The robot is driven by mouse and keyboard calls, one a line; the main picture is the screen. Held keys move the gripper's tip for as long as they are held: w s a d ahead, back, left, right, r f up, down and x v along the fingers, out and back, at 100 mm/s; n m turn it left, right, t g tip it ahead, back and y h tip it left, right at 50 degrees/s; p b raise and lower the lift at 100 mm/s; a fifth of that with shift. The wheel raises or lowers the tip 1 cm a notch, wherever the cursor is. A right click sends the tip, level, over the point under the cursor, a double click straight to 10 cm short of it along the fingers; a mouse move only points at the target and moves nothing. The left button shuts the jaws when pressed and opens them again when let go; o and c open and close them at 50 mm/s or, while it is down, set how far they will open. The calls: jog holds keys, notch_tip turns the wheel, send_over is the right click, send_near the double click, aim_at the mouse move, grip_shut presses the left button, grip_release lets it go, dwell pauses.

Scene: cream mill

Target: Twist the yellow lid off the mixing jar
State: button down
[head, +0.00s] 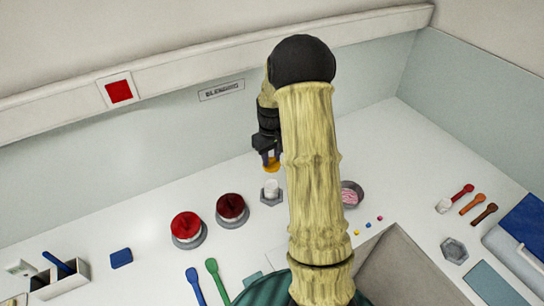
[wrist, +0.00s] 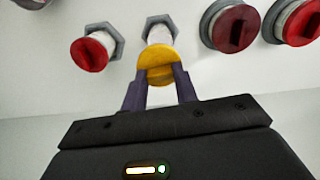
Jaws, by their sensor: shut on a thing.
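The mixing jar (head: 271,187) is white and stands upright in a grey hexagonal holder on the counter; its top shows bare white in the head view. My gripper (head: 271,161) is shut on the yellow lid (head: 271,167), directly above the jar, with a small gap between lid and jar. In the wrist view the yellow lid (wrist: 157,66) sits between my two fingertips (wrist: 158,76), and the white jar (wrist: 160,34) shows behind it, partly covered by the lid.
Red-lidded (head: 186,225) and dark-red-lidded (head: 231,207) jars stand to the left. Another red-lidded jar (wrist: 90,52) shows in the wrist view. A pink-filled bowl (head: 352,194) is right of my arm. Blue (head: 194,284) and green (head: 216,280) spoons lie in front. The wall is close behind.

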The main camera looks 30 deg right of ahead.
aim_at(271, 159)
jog(key=shift+r+p, duration=0.4)
jog(key=shift+r, duration=0.15)
jog(key=shift+r+p, duration=1.1)
jog(key=shift+r, duration=0.35)
